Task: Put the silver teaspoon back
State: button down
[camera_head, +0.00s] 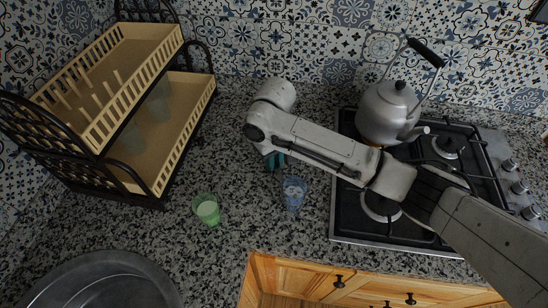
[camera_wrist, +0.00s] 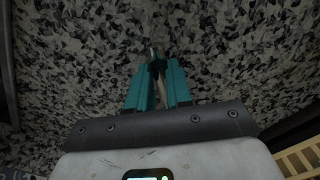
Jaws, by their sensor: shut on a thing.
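My gripper (camera_wrist: 157,66) has teal fingers that are close together, pointing down at the speckled counter. A thin grey, metallic-looking sliver (camera_wrist: 154,50) shows between and just beyond the fingertips, and it fits the silver teaspoon. Most of it is hidden by the fingers. In the head view my gripper (camera_head: 274,162) is below the bent arm, over the counter between the rack and the stove. The teaspoon cannot be made out there. I cannot tell how high it is above the counter.
A two-tier dish rack (camera_head: 165,155) stands at left, with blurry glasses on its lower tier. A green cup (camera_head: 207,209) and a blue glass (camera_head: 294,193) stand on the counter near my gripper. A kettle (camera_head: 388,112) sits on the stove (camera_head: 345,215) at right. A round sink (camera_head: 100,262) is front left.

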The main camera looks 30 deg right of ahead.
jog(key=shift+f, duration=0.1)
jog(key=c, duration=1)
grip_release()
jog(key=shift+c, duration=0.2)
notch_tip(320, 180, up, 12)
jog(key=shift+b, duration=0.3)
